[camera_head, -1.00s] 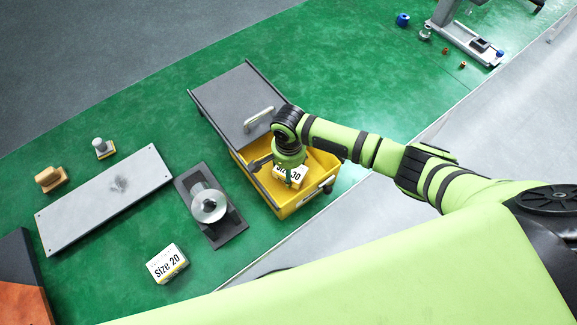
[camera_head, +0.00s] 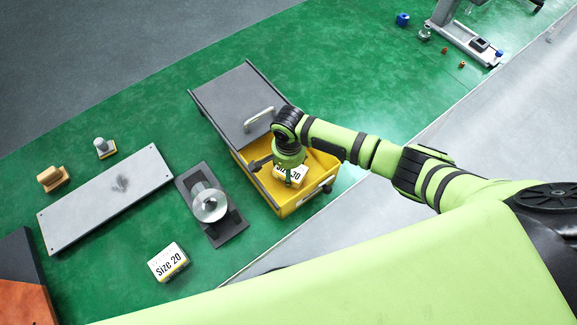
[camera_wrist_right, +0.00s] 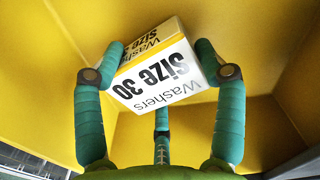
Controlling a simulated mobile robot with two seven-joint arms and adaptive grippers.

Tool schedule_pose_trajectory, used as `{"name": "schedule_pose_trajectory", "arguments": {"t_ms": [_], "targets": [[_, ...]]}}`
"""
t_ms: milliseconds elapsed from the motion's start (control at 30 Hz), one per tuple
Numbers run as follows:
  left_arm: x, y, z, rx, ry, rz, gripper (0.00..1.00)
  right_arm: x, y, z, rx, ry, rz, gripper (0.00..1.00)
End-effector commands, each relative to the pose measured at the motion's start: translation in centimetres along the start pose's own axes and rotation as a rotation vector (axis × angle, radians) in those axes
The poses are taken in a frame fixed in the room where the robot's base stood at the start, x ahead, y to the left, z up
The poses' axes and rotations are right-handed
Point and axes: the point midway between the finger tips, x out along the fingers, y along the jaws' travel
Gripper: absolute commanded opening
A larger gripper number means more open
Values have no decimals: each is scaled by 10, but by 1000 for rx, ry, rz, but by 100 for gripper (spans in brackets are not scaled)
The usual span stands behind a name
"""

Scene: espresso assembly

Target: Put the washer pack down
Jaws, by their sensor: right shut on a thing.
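The washer pack, a white and yellow box marked "Washers Size 30", shows in the right wrist view (camera_wrist_right: 155,80) and in the head view (camera_head: 291,175). My right gripper (camera_wrist_right: 165,68) is shut on it, with green fingers on both sides of the box. The pack is inside the yellow bin (camera_head: 306,196). I cannot tell whether it touches the bin floor. In the head view my right gripper (camera_head: 288,168) points down into the bin and partly hides the pack. My left gripper is not in view.
A grey lid (camera_head: 235,100) with a pale handle covers the back of the bin. A "Size 20" box (camera_head: 168,263) lies on the green surface at the front left. A spool on a dark base (camera_head: 213,208) and a grey plate (camera_head: 100,203) stand left of the bin.

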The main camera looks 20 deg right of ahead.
Motion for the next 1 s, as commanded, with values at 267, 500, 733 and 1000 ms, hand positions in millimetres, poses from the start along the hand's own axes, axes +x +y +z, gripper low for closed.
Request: {"name": "schedule_pose_trajectory", "arguments": {"t_ms": [267, 500, 733, 1000], "targets": [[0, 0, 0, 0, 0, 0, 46, 0, 0, 0, 0, 0, -1, 32], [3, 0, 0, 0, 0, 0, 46, 7, 0, 0, 0, -1, 0, 32], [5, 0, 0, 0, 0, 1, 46, 12, 0, 0, 0, 0, -1, 32], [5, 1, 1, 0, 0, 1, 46, 12, 0, 0, 0, 0, 0, 98]]}}
